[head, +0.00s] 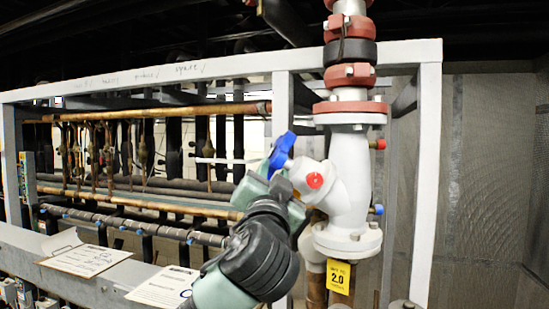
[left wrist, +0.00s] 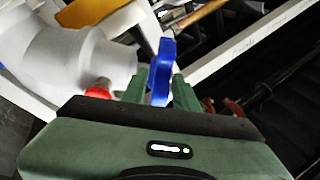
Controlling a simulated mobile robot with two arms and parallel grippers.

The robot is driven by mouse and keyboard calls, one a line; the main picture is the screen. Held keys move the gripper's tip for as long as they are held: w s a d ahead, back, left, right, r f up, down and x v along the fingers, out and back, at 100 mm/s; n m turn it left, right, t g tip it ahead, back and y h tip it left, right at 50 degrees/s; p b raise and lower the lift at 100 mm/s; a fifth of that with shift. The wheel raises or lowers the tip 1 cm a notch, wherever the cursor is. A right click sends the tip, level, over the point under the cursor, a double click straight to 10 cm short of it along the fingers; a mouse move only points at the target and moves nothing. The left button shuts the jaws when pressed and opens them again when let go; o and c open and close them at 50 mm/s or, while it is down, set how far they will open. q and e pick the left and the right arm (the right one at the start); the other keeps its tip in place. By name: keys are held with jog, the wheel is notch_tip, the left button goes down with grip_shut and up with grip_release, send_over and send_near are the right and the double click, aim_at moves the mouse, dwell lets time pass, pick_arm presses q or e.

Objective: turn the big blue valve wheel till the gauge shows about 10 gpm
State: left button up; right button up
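The blue valve wheel (head: 281,153) sits on the upper left of the white valve body (head: 349,180), seen nearly edge-on. In the left wrist view the wheel (left wrist: 162,72) stands between the two green fingers of my left gripper (left wrist: 160,88). In the head view my left gripper (head: 272,178) reaches up to the wheel from below. A yellow plate (head: 339,278) under the lower flange reads 2.0; its small upper line is hard to read. My right gripper is out of view.
A red round cap (head: 314,180) sticks out of the valve body close to my gripper. A white frame post (head: 427,190) stands right of the pipe. Copper pipes (head: 150,112) run behind on the left. Paper sheets (head: 85,260) lie on the lower ledge.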

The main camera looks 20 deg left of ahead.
pick_arm(q)
jog(key=p+x, duration=0.2)
jog(key=r+p+x, duration=0.1)
jog(key=x, duration=0.2)
jog(key=shift+w+r+p, duration=0.1)
jog(key=shift+p, duration=0.3)
jog(key=shift+w+a, duration=0.15)
jog(key=shift+w, duration=0.4)
grip_shut()
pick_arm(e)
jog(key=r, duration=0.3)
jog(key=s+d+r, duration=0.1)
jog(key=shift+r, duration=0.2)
